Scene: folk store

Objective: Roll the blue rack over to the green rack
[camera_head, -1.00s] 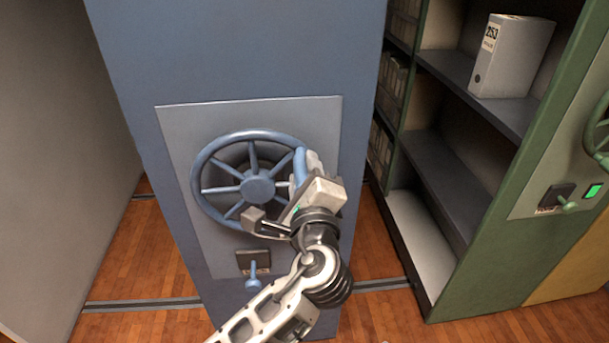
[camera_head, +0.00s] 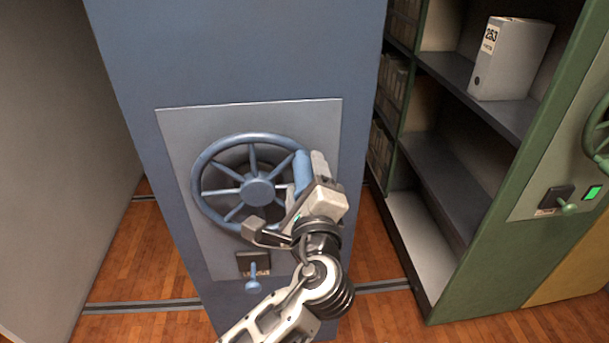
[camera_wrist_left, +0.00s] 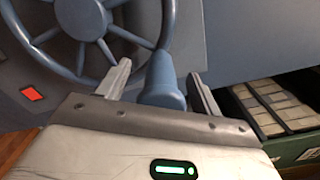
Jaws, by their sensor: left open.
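The blue rack (camera_head: 240,55) stands in the middle of the head view. Its blue spoked wheel (camera_head: 257,191) sits on a grey plate, with a small blue-knobbed lever (camera_head: 253,270) below. My left gripper (camera_head: 290,195) is at the wheel's right side, open, its fingers on either side of the blue handle (camera_head: 301,170). In the left wrist view the handle (camera_wrist_left: 163,80) lies between the two spread fingers; I cannot tell if they touch it. The green rack (camera_head: 500,240) stands to the right with a gap of floor between. My right gripper is not in view.
A white binder (camera_head: 510,58) stands on the green rack's shelf. The green rack has its own wheel (camera_head: 600,135) and a lever beside a green light (camera_head: 593,192). Floor rails (camera_head: 140,306) cross the wooden floor. A grey rack side (camera_head: 50,150) is at the left.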

